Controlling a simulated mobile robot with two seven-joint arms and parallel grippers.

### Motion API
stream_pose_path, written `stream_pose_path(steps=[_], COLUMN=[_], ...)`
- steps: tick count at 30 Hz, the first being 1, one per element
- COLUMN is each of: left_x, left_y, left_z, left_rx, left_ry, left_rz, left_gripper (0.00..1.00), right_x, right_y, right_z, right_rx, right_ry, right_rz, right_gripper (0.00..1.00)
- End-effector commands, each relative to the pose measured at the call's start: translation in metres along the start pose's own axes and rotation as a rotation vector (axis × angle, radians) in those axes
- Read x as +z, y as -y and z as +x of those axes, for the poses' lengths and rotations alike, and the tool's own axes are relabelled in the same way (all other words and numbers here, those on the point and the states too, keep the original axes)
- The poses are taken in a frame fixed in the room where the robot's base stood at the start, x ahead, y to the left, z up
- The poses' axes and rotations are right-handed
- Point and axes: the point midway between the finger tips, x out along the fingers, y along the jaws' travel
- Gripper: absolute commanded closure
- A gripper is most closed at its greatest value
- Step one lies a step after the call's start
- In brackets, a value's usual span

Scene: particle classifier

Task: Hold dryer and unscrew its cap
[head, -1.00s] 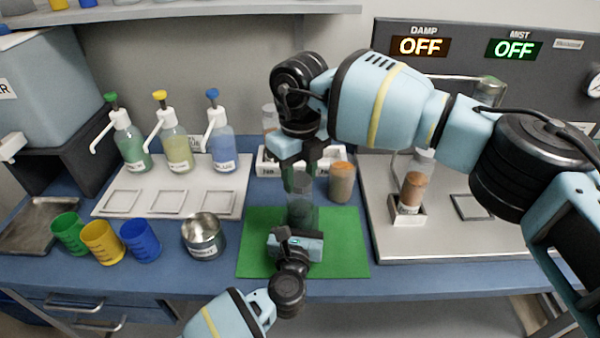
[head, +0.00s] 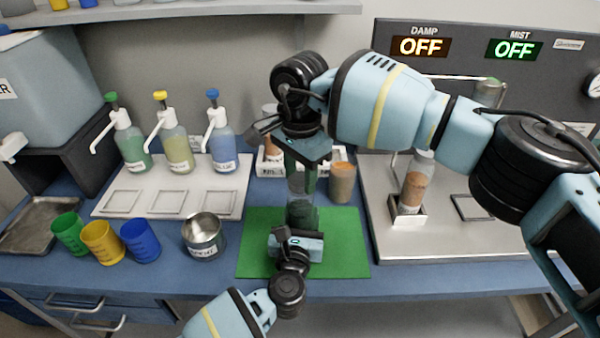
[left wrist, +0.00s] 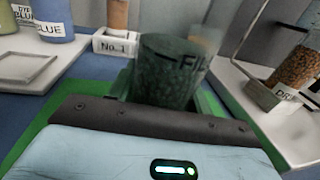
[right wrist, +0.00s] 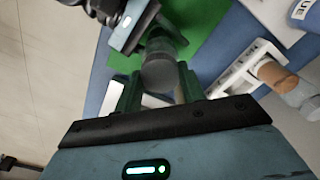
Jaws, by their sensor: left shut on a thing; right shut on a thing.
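The dryer (head: 301,195), a clear jar with dark grains inside, stands upright over the green mat. Its side with dark lettering shows in the left wrist view (left wrist: 172,78). My left gripper (head: 300,228) is shut around its lower part from the front. My right gripper (head: 302,163) comes from above and is shut on the dryer's cap. In the right wrist view the round grey cap (right wrist: 160,73) shows between the green fingers. In the head view the right gripper hides most of the cap.
The green mat (head: 345,250) lies under the dryer. A jar of brown grains (head: 342,183) stands close on the right, before a white rack (head: 265,168). A metal cup (head: 203,238) and coloured cups (head: 102,243) stand left. A steel tray (head: 450,235) is at right.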

Motion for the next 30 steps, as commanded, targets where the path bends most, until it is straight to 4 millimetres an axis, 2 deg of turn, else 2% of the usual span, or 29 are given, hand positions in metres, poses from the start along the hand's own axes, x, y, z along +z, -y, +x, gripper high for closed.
stream_pose_path(steps=[9, 15, 18, 30], left_x=[-0.0006, -0.0006, -0.0006, -0.0006], left_y=[0.0002, 0.0001, 0.0001, 0.0001], left_z=[-0.0002, -0.0002, -0.0002, -0.0002], left_rx=[0.000, 0.000, 0.000, 0.000], left_ry=[-0.001, -0.001, -0.001, -0.001], left_rz=[-0.001, -0.001, -0.001, -0.001], left_gripper=[1.00, 1.00, 1.00, 1.00], right_x=[-0.0003, -0.0005, -0.0006, -0.0006], right_y=[-0.0003, -0.0004, -0.0004, -0.0004], right_z=[-0.0003, -0.0005, -0.0006, -0.0005], right_rx=[0.000, 0.000, 0.000, 0.000], right_ry=[0.000, 0.000, 0.000, 0.000], right_rz=[-0.515, -0.775, -0.843, -0.842], right_gripper=[0.88, 0.88, 0.88, 0.88])
